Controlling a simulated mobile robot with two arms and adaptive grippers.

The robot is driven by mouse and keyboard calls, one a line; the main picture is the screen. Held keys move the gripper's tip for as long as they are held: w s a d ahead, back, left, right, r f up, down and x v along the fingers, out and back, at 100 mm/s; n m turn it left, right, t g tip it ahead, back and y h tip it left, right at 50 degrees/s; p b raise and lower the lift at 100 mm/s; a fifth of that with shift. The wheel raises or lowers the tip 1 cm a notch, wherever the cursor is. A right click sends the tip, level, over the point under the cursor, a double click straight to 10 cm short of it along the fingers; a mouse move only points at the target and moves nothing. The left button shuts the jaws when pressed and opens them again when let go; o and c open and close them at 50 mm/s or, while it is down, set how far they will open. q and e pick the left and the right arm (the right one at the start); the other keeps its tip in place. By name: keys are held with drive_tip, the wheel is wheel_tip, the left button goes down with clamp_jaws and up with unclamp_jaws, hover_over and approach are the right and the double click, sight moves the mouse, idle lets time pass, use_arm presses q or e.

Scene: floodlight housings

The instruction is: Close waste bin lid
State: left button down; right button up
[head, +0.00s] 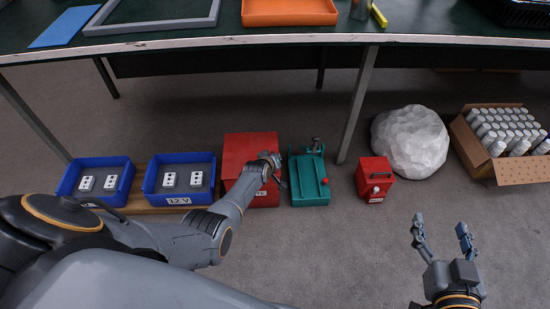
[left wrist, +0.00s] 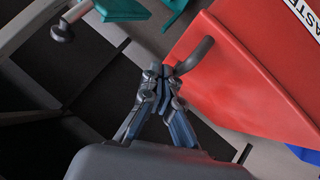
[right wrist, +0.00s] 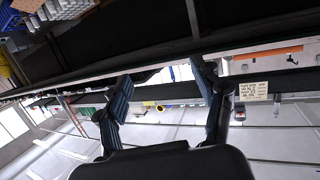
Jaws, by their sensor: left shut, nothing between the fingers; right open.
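The red waste bin (head: 245,150) stands on the floor under the table, with a white label on its front that my left arm partly covers. In the left wrist view the red bin (left wrist: 250,75) fills the right side, with part of its label at the corner. A dark curved handle (left wrist: 196,56) sticks out at its edge. My left gripper (head: 276,172) is shut and empty at the bin's right side. Its fingertips (left wrist: 157,82) are close beside the handle; I cannot tell if they touch. I cannot tell how far the lid is open. My right gripper (head: 441,232) is open and empty.
Blue bins (head: 180,158) with sockets stand left of the waste bin. A green fixture (head: 309,188), a small red box (head: 375,180), a white lump (head: 411,141) and a carton of bottles (head: 512,170) stand to its right. The tabletop (head: 230,34) overhangs behind; front floor is clear.

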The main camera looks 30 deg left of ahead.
use_arm(q)
drive_tip(key=shift+f, duration=0.15)
use_arm(e)
drive_tip(key=shift+w+a+r+t, duration=0.15)
drive_tip(key=shift+r+t, duration=0.15)
drive_tip(key=shift+r, duration=0.3)
